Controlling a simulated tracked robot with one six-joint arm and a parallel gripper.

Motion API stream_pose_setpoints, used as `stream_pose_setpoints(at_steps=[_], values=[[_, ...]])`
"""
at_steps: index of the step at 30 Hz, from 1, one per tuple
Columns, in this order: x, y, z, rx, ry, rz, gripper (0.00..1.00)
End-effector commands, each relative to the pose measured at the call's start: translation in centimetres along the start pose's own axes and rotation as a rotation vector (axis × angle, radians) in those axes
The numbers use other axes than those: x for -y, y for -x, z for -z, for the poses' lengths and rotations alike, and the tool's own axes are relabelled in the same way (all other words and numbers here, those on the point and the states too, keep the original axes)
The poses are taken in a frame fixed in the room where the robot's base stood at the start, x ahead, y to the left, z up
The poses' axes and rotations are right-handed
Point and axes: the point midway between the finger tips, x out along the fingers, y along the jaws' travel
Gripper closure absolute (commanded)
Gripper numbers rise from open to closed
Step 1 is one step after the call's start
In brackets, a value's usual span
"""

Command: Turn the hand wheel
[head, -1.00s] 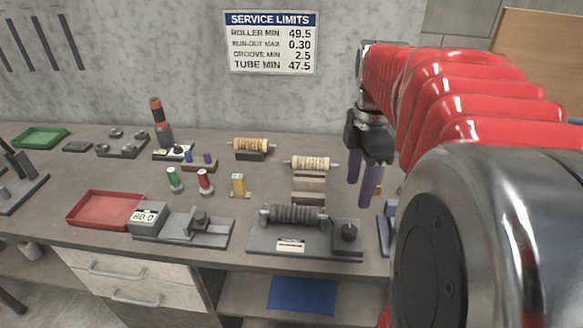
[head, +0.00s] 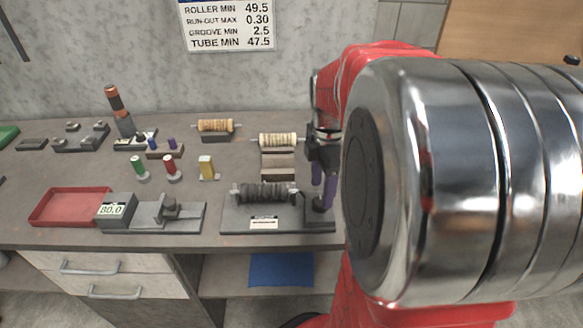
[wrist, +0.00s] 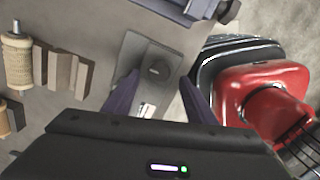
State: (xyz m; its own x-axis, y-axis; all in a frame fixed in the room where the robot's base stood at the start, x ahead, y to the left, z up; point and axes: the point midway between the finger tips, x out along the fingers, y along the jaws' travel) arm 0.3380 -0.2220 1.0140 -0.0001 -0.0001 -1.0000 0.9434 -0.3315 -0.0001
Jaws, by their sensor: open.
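A dark ribbed roller (head: 265,194) lies across the same fixture, left of the knob.
A wooden-look roller (head: 277,140) on stepped blocks stands behind the fixture. A gauge (head: 115,209) and a red tray (head: 68,206) are to its left. A dark device (wrist: 190,10) shows at the top of the wrist view. Bare bench lies before the fixture.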

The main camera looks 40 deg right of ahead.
Motion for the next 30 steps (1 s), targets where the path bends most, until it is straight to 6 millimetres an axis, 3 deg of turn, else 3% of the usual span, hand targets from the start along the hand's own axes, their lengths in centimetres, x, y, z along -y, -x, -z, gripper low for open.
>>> stream_pose_setpoints(at_steps=[3,9,19,30], values=[[0.1,-1.8,0.0,-0.001,0.000,0.003,0.50],[0.1,-3.6,0.0,0.000,0.000,0.001,0.50],[0.0,-3.9,0.0,0.000,0.000,0.000,0.50],[0.0,-3.9,0.0,0.000,0.000,0.000,0.75]])
